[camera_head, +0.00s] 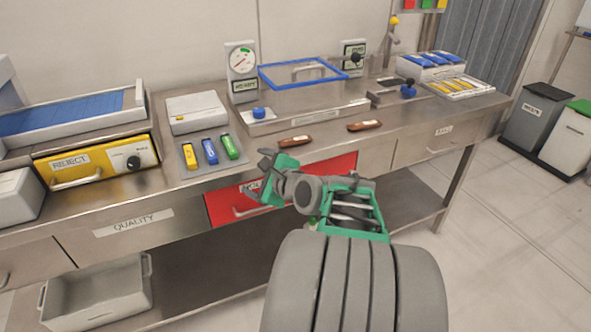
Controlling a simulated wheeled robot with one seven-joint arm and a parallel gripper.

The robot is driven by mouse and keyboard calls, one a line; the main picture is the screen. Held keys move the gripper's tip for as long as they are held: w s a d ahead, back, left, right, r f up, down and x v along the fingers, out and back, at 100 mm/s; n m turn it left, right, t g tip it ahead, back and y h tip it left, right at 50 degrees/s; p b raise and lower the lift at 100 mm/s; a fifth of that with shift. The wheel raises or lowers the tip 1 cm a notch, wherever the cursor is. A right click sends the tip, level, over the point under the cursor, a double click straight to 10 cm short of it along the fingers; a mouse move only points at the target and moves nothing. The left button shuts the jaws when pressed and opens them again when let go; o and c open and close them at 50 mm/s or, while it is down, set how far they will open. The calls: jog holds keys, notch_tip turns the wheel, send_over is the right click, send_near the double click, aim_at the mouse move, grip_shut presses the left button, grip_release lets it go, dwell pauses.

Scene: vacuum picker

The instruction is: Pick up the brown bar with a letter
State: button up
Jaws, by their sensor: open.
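Two brown bars lie flat on the metal bench top near its front edge. The left brown bar (296,140) is closer to my gripper, and the right brown bar (364,125) lies farther along the bench. Each seems to carry a small light mark, but it is too small for me to tell which has a letter. My gripper (263,174), green and grey, is open and empty. In the picture it appears in front of the red drawer, below and left of the left bar, apart from both bars.
A grey mat (222,161) with yellow, blue and green pieces lies left of the bars. A blue-framed clear cover (303,72) stands behind them. A red drawer (335,172) is below the edge. Bench surface around the bars is clear.

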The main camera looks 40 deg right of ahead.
aim_at(298, 142)
jog(key=shift+o, duration=1.2)
jog(key=s+d+m+t+h+b, duration=0.1)
jog(key=d+m, duration=0.3)
jog(key=s+d+m+t+h+b, duration=0.1)
jog(key=s+d+m+h, duration=0.1)
jog(key=d+m, duration=0.2)
jog(key=s+d+m+t+h+b, duration=0.1)
jog(key=s+d+m, duration=0.1)
jog(key=d+m, duration=0.2)
jog(key=shift+s+d+m+h+b, duration=0.1)
jog(key=shift+d+m+h+b, duration=0.2)
jog(key=shift+d+m+h, duration=0.15)
jog(key=x, duration=0.7)
jog(key=shift+w+d+r+b, duration=0.2)
jog(key=shift+w+r+b, duration=0.1)
jog(key=shift+r+b, duration=0.05)
jog(key=shift+c, duration=0.2)
jog(key=c, duration=1)
